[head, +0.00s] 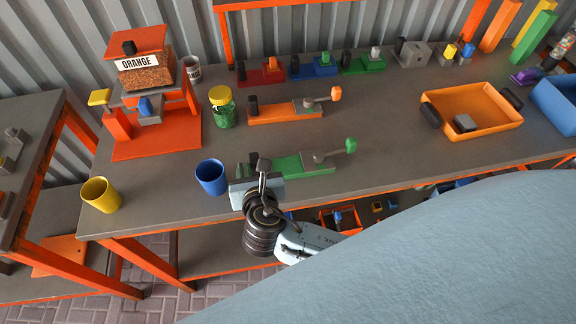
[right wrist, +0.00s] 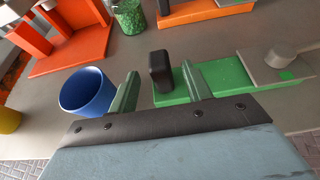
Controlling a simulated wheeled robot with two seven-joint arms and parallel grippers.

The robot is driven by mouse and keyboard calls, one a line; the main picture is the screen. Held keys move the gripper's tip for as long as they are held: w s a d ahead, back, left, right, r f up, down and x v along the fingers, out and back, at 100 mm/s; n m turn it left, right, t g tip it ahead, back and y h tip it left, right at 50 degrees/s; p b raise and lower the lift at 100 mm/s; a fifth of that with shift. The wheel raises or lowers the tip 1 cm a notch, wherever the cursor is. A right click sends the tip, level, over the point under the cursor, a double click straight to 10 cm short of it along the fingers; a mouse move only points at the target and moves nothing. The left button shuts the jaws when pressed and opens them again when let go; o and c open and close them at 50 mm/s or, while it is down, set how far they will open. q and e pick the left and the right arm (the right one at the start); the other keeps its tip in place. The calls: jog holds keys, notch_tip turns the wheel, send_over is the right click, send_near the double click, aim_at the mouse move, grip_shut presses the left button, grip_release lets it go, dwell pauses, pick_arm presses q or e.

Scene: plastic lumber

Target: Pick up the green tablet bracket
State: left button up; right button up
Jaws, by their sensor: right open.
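A green bracket (head: 291,164) lies flat near the table's front edge. It has a black upright post at its left end, a grey block and a green-knobbed lever at its right. In the right wrist view the green bracket (right wrist: 222,76) is just beyond the fingers, with its black post (right wrist: 160,70) showing between them. My right gripper (head: 260,180) is open and empty at the bracket's left end; in the wrist view its two fingers (right wrist: 160,88) stand apart. I cannot tell whether they touch the bracket. My left gripper is not in view.
A blue cup (head: 211,178) stands close to the left of my right gripper. A yellow cup (head: 101,195) is at the left corner. A green-filled jar (head: 222,110) and an orange bracket (head: 284,110) stand behind. An orange tray (head: 478,130) is at right, with clear table before it.

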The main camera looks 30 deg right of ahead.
jog(key=x, duration=0.5)
jog(key=shift+w+b, duration=0.1)
jog(key=shift+b, duration=0.25)
jog(key=shift+c, duration=0.4)
grip_shut()
